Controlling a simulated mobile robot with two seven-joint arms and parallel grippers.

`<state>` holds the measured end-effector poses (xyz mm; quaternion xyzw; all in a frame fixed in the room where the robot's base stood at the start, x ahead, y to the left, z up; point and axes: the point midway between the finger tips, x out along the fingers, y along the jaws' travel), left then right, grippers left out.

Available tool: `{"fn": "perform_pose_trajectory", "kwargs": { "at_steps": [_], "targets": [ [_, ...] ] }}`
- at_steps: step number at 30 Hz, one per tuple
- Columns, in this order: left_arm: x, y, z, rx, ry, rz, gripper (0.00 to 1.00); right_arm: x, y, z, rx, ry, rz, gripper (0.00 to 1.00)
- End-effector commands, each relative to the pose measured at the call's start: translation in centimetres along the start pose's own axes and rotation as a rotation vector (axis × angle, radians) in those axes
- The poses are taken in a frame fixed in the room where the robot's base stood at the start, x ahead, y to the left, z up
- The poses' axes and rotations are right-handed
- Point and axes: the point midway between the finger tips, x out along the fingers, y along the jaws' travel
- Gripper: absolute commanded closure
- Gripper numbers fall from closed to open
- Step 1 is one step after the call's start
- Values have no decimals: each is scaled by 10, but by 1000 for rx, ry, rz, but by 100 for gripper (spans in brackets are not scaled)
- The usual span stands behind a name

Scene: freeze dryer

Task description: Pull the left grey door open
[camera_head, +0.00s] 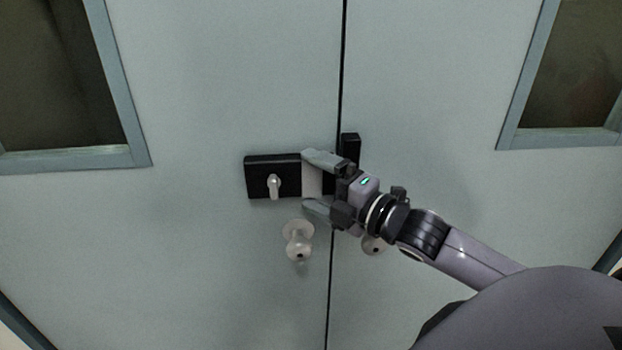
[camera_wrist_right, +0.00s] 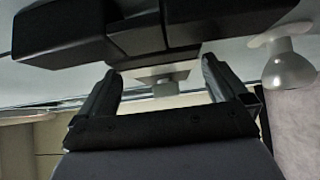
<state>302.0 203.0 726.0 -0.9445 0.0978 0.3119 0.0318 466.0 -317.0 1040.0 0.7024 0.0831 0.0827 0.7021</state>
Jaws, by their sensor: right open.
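The left grey door (camera_head: 190,230) fills the left half of the head view and looks closed against the right door (camera_head: 430,110). It bears a black lock box (camera_head: 258,163) with a small metal turn piece (camera_head: 274,187), and a round metal knob (camera_head: 298,243) below. My right gripper (camera_head: 310,180) is open, its fingers pointing left in front of the box's right part and the door seam. In the right wrist view the open fingers (camera_wrist_right: 163,82) show below a black block; whether they touch anything cannot be told. My left gripper is not in view.
A second knob (camera_head: 373,245) on the right door is partly hidden behind my right arm. A black upright piece (camera_head: 350,146) stands just right of the seam. Framed windows (camera_head: 60,90) and (camera_head: 575,75) sit in both doors.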

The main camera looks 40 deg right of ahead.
Motion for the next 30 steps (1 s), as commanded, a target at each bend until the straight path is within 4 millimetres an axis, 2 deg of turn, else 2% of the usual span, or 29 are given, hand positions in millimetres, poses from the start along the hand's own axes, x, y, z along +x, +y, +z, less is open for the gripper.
{"fn": "perform_pose_trajectory", "kwargs": {
  "at_steps": [6, 17, 23, 24, 30],
  "targets": [
    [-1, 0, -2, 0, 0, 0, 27, 12, 1, 0, 0, 0, 1, 0],
    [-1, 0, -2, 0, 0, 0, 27, 14, 0, -1, 0, 1, 0, 0],
    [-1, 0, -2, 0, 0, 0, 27, 14, 0, 0, 0, 1, 0, 62],
    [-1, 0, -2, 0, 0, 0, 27, 14, 0, 0, 0, 1, 0, 65],
    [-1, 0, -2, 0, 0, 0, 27, 15, 0, -1, 0, 0, 0, 65]
  ]
}}
